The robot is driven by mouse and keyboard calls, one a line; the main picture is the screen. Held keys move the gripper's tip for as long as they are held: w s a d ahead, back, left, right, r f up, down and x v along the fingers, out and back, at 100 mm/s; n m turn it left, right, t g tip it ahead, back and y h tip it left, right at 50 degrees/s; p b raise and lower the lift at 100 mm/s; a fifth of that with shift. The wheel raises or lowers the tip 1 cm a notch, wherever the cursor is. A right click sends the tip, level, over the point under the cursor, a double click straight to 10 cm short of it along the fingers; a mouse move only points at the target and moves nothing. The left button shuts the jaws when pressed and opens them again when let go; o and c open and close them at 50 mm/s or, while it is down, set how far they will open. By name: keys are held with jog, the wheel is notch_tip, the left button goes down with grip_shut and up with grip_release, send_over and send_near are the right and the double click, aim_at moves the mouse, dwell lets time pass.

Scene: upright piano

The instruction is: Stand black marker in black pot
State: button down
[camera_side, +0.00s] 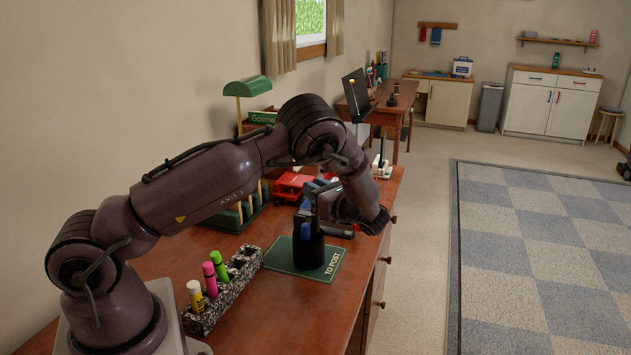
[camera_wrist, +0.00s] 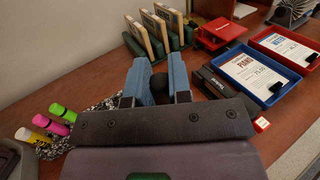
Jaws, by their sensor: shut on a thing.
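The black pot (camera_side: 308,256) stands upright on a green mat (camera_side: 328,270) marked "TO POST" in the side view. My gripper (camera_side: 306,224) is directly over the pot, its blue fingers pointing down at or inside the pot's mouth. In the wrist view my gripper (camera_wrist: 160,78) is shut on a dark, rounded thing, the black marker (camera_wrist: 160,86), seen between the two blue fingers. The marker's lower part is hidden, so I cannot tell how deep it sits or whether it touches the pot.
A speckled stone holder (camera_side: 222,292) with yellow, pink and green markers stands left of the mat. The wrist view shows a blue tray (camera_wrist: 273,96), a red tray (camera_wrist: 270,38) and a black desk tool (camera_wrist: 210,82) on the right.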

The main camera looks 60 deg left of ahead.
jog(key=shift+f, duration=2.75)
jog(key=c, duration=0.6)
grip_release()
jog(key=shift+o, duration=0.2)
jog(key=shift+r, duration=0.15)
jog(key=shift+r, duration=3.4)
jog(key=shift+f, duration=0.1)
